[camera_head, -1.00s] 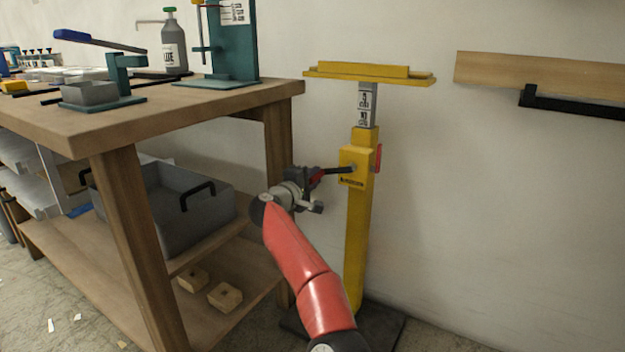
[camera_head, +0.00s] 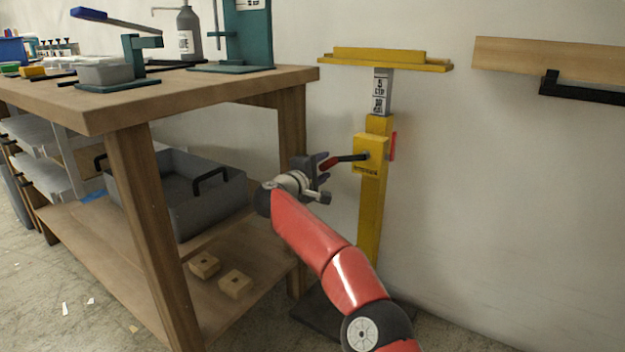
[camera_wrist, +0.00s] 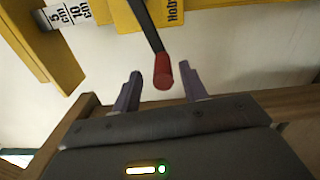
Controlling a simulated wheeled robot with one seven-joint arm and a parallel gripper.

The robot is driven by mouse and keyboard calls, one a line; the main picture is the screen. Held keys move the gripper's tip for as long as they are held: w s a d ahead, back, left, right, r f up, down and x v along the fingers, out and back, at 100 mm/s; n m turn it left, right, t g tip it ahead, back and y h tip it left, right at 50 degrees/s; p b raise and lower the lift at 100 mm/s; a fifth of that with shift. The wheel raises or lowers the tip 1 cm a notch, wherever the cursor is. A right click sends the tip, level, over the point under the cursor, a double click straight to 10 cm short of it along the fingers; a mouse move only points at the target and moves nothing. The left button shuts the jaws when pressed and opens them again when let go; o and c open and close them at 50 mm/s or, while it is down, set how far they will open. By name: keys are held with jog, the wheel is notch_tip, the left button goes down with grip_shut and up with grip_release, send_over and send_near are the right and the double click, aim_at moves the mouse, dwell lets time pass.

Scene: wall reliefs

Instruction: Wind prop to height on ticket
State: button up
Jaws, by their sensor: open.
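The yellow prop (camera_head: 371,200) stands upright by the wall with a flat yellow top bar (camera_head: 385,60). A grey scale (camera_head: 382,92) marked 5 cm and 10 cm shows above its yellow sleeve; it also shows in the wrist view (camera_wrist: 70,14). A black crank (camera_head: 350,158) sticks out left from the gearbox and ends in a red grip (camera_wrist: 162,72). My gripper (camera_head: 322,165) is open at the crank's end. In the wrist view the red grip lies between the fingertips (camera_wrist: 160,72), with gaps on both sides. A red part (camera_head: 393,146) sits on the prop's right side.
The wooden bench (camera_head: 200,98) stands left, close to my gripper. A grey bin (camera_head: 200,205) and wooden blocks (camera_head: 235,283) are on its lower shelf. A wooden rail (camera_head: 550,60) with a black bracket (camera_head: 585,90) is on the right wall. A white sheet (camera_head: 250,3) is cut off at the top.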

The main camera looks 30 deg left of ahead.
jog(key=shift+s+a, duration=0.1)
jog(key=shift+s, duration=2.4)
jog(key=shift+r, duration=0.1)
